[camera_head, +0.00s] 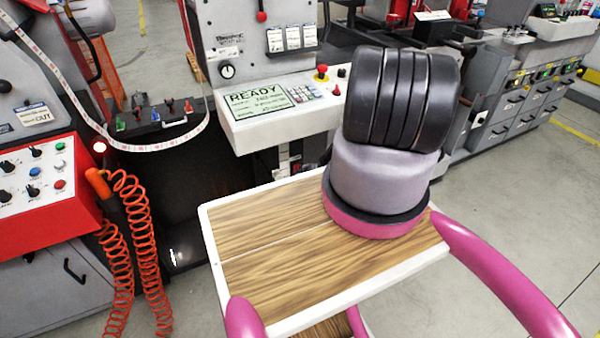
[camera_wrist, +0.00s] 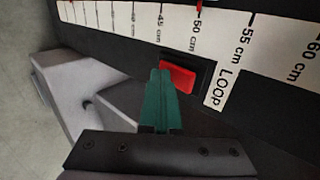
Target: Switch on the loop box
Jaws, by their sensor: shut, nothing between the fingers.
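In the wrist view a red rocker switch (camera_wrist: 179,77) sits in a black frame on a dark panel (camera_wrist: 105,52). A white label reading LOOP (camera_wrist: 226,87) is beside it. The shut teal fingers of my gripper (camera_wrist: 160,74) point at the switch, their tips overlapping its left edge in the picture. I cannot tell whether they touch it, or whether the switch is on. The switch and my gripper do not show in the head view.
A white centimetre scale (camera_wrist: 182,18) runs along the panel. A grey bracket (camera_wrist: 82,90) is left of my fingers.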

